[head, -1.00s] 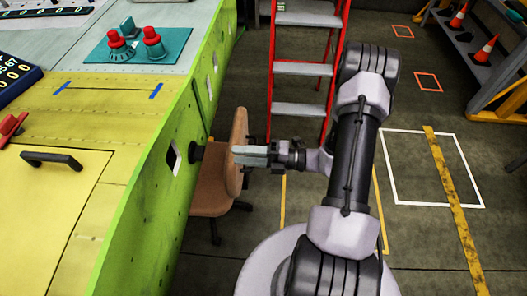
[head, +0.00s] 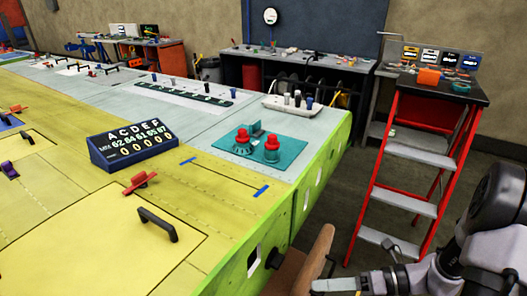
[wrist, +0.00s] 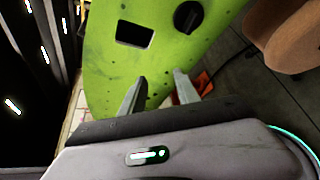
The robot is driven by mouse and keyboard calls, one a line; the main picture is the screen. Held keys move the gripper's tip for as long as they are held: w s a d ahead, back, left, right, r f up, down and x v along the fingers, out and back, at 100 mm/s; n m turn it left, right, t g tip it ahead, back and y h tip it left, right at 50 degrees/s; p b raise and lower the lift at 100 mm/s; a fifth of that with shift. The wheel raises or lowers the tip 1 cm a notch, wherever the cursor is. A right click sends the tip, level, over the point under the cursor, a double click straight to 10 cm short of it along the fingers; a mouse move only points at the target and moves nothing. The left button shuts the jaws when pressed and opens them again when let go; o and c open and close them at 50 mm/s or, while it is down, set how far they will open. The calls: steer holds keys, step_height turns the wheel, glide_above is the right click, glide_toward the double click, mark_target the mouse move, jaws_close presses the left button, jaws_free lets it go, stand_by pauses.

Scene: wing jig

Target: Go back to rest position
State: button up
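My gripper (head: 316,286) shows at the bottom right of the head view, beside the green side of the wing jig (head: 222,272). In the wrist view its two fingers (wrist: 160,77) stand apart with nothing between them, so it is open and empty. Beyond the fingers is the green panel (wrist: 105,72), with a rectangular cutout and a black round knob (wrist: 188,17). My arm reaches in from the right edge of the head view and is partly cut off by the frame.
A brown chair (head: 312,262) stands close behind my gripper, against the jig. A red stepladder (head: 388,195) stands behind my arm. A teal plate with red-topped knobs (head: 262,150), a counter box (head: 138,146) and a black handle (head: 158,224) are on the jig.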

steer(key=s+a+r+n+t+h, duration=0.1)
steer(key=s+a+r+n+h, duration=0.3)
steer(key=r+n, duration=0.4)
steer(key=s+a+r+n+t+h, duration=0.1)
steer(key=s+a+r+n+h, duration=0.3)
steer(key=n, duration=1.6)
step_height(320, 180, up, 5)
steer(key=s+h, duration=0.2)
steer(key=h, duration=0.2)
steer(key=shift+a, duration=0.1)
